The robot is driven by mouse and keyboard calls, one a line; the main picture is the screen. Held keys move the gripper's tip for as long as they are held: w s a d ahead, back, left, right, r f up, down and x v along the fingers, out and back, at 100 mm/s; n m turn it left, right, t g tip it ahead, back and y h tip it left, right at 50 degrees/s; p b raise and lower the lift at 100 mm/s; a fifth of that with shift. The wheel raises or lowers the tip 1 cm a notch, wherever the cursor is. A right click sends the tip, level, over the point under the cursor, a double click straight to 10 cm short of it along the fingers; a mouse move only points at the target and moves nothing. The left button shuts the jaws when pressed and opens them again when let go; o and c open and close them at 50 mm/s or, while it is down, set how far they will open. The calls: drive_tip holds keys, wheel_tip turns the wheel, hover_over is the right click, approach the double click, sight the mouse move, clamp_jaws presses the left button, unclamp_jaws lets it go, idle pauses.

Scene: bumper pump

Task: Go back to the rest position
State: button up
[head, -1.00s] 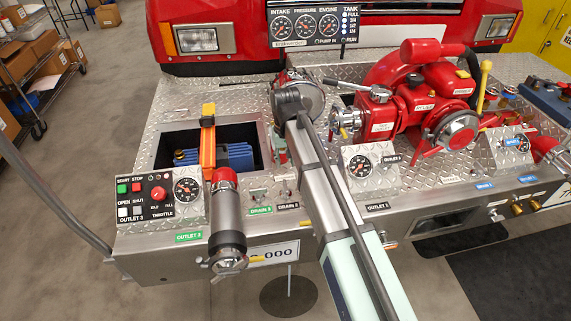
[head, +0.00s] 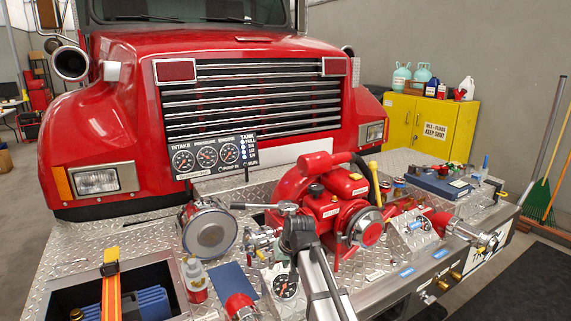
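My arm rises from the bottom middle of the head view. Its dark end, with my gripper (head: 296,245), is in front of the red pump (head: 325,205) on the diamond-plate bumper deck (head: 140,240). The gripper's fingers cannot be made out, so I cannot tell whether they are open or shut. No held object can be seen. The arm's end hides part of the pump's lower left side and overlaps the area by a round gauge (head: 285,286).
A large round metal cap (head: 209,232) stands left of the pump. An orange strap (head: 111,292) crosses an open bay at lower left. A yellow cabinet (head: 428,128) stands behind at right.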

drive_tip(key=w+d+t, duration=0.1)
drive_tip(key=d, duration=0.3)
drive_tip(key=d+r+m+t, duration=0.1)
drive_tip(key=d, duration=0.3)
drive_tip(key=w+d+t+b, duration=0.1)
drive_tip(key=d, duration=0.4)
drive_tip(key=shift+w+r+m, duration=0.3)
drive_tip(key=shift+w+m, duration=0.05)
drive_tip(key=shift+m, duration=0.05)
drive_tip(key=s+d+f+g+h+p, duration=0.1)
drive_tip(key=s+d+f+g+p, duration=0.3)
drive_tip(key=s+f, duration=1.25)
drive_tip(key=s+f+g+h+p, duration=0.15)
drive_tip(key=s+f+g, duration=0.35)
drive_tip(key=s+f, duration=1.2)
drive_tip(key=s+f+g, duration=0.1)
drive_tip(key=s+f, duration=0.3)
drive_tip(key=s, duration=0.4)
drive_tip(key=s+d+f+g, duration=0.1)
drive_tip(key=s+f, duration=0.3)
drive_tip(key=s, duration=0.4)
drive_tip(key=s+f+m+g, duration=0.1)
drive_tip(key=s+f+g, duration=0.2)
drive_tip(key=s, duration=0.5)
drive_tip(key=shift+s+d+f+h+b, duration=0.25)
drive_tip(key=shift+d+f+h+b, duration=0.15)
drive_tip(key=shift+f+h, duration=0.1)
